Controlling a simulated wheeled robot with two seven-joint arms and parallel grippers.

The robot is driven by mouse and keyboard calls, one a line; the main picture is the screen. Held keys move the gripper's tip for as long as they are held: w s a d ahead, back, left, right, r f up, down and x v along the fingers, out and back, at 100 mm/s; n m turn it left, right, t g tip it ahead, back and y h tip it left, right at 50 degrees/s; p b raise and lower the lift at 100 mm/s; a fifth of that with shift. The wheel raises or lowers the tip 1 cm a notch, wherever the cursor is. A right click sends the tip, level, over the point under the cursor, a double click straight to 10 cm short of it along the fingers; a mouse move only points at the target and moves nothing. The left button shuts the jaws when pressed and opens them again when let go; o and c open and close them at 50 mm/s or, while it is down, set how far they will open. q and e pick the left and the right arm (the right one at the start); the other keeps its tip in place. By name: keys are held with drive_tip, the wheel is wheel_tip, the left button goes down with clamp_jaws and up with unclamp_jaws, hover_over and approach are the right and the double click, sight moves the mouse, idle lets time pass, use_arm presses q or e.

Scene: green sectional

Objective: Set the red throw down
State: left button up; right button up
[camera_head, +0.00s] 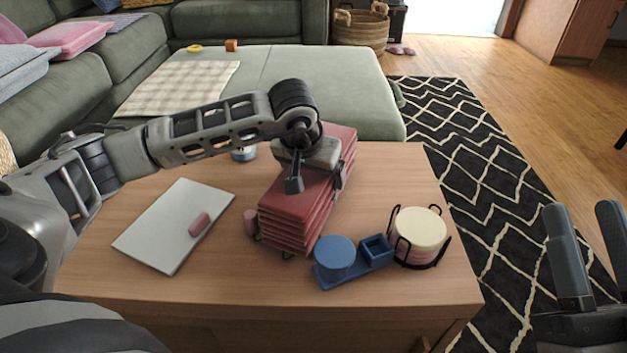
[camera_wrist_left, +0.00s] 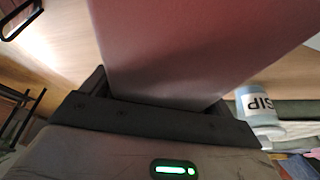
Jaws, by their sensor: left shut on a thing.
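The red throw (camera_head: 290,215) is a neat folded stack of several layers over the middle of the wooden table (camera_head: 372,300). My left gripper (camera_head: 316,180) reaches in from the left and is shut on the throw, across its upper part. In the left wrist view the throw (camera_wrist_left: 200,45) fills the space between the left jaws (camera_wrist_left: 155,110). I cannot tell whether its underside touches the table; small dark wire parts show at its lower edge. My right gripper (camera_head: 581,210) is open and empty at the lower right, beyond the table's right side.
A white board (camera_head: 160,235) with a pink piece lies at left. A blue tray (camera_head: 350,272) and a wire holder with round coasters (camera_head: 420,230) stand close to the right. A cup lettered "SIP" (camera_wrist_left: 258,108) is behind the arm. The green sectional (camera_head: 330,90) borders the far side.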

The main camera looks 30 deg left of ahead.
use_arm(q)
drive_tip(key=shift+f, duration=0.25)
drive_tip(key=shift+f, duration=0.1)
drive_tip(key=o, duration=1.2)
